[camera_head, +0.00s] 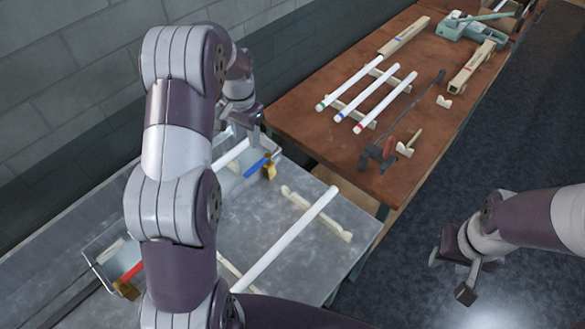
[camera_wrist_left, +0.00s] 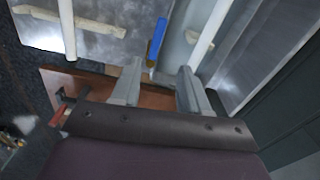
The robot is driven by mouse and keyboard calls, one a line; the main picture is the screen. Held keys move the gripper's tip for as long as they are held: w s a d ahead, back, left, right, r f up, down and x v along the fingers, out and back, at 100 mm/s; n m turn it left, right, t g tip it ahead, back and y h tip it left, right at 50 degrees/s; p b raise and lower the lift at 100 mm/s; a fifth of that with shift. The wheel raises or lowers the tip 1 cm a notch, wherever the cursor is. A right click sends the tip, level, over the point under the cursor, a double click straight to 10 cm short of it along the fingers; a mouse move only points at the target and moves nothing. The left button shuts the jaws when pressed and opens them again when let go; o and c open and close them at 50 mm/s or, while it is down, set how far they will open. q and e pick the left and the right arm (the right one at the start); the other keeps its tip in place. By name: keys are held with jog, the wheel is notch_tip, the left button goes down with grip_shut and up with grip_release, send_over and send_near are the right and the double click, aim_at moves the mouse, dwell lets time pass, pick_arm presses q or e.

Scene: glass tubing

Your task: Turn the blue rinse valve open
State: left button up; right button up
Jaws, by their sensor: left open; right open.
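The blue rinse valve has a blue lever handle (camera_head: 257,167) and a brass body (camera_head: 269,171) at the back of the grey metal bench. In the left wrist view the blue handle (camera_wrist_left: 158,40) lies just beyond the fingers, with a little brass below it. My left gripper (camera_wrist_left: 158,84) is open and empty. Its fingertips are close to the valve, and I cannot tell whether they touch it. In the head view my left arm partly hides the bench. My right gripper (camera_head: 456,275) is open and empty over the dark floor at the right.
A red-handled valve (camera_head: 131,271) sits at the near left of the bench. A long white tube (camera_head: 290,237) lies across pale supports on the bench (camera_head: 297,270). The brown table (camera_head: 300,112) behind holds several colour-marked tubes, a dark tool and clamps.

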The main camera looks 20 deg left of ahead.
pick_arm(q)
jog(key=m+p, duration=0.1)
jog(key=p, duration=0.1)
send_over(252, 169)
notch_tip(252, 169, down, 5)
jog(key=shift+a+r, duration=0.1)
jog(key=shift+r, duration=0.1)
jog(key=f+p, duration=0.1)
jog(key=f, duration=0.2)
jog(key=f+p, duration=0.1)
jog(key=f, duration=0.2)
jog(key=shift+s+d+f, duration=0.1)
jog(key=shift+d+f, duration=0.1)
jog(key=shift+f, duration=0.2)
jog(key=shift+a+f, duration=0.15)
jog(key=shift+f, duration=0.4)
jog(key=shift+c, duration=1.2)
grip_shut()
pick_arm(e)
notch_tip(252, 169, up, 4)
jog(key=shift+r, duration=0.15)
